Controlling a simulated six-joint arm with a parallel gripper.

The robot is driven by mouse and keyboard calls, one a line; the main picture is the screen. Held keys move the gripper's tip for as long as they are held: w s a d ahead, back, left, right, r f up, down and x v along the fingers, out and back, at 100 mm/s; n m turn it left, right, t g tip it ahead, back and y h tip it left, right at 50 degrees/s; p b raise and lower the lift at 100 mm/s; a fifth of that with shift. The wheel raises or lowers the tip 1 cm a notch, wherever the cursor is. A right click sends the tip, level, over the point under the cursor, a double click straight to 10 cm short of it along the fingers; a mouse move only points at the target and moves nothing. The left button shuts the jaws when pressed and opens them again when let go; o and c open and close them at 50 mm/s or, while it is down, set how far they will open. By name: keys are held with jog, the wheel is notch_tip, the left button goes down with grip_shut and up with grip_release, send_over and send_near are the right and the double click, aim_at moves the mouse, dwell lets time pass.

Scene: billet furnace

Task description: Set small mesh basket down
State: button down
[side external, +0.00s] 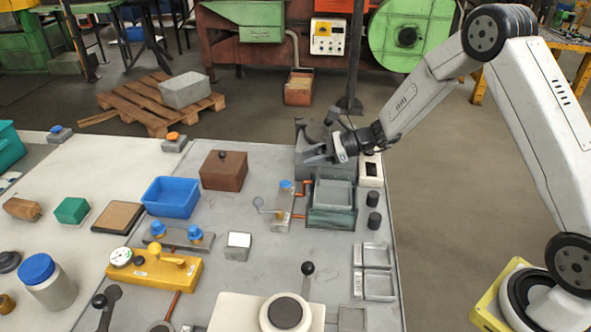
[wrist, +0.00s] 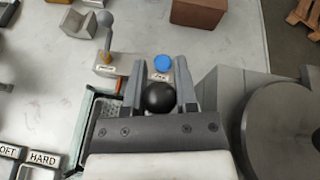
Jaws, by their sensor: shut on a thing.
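My gripper (side external: 318,152) is low over the right part of the grey bench, at the back edge of a teal tank (side external: 331,218). In the wrist view the two fingers (wrist: 160,85) stand on either side of a black ball knob (wrist: 159,98), shut on it. What the knob is fixed to is hidden under the gripper. A small grey mesh basket (side external: 333,193) shows inside the teal tank in the side view. In the wrist view its pale mesh (wrist: 104,108) shows left of the fingers, partly covered by my gripper.
A grey block (side external: 303,131) is behind my gripper. Two shallow grey trays (side external: 374,286) marked soft and hard lie in front right. A brown box (side external: 223,172) and blue bin (side external: 172,197) are left.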

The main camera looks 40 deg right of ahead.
jog(key=shift+f, duration=1.95)
jog(key=shift+c, duration=2)
grip_release()
jog(key=v, duration=1.2)
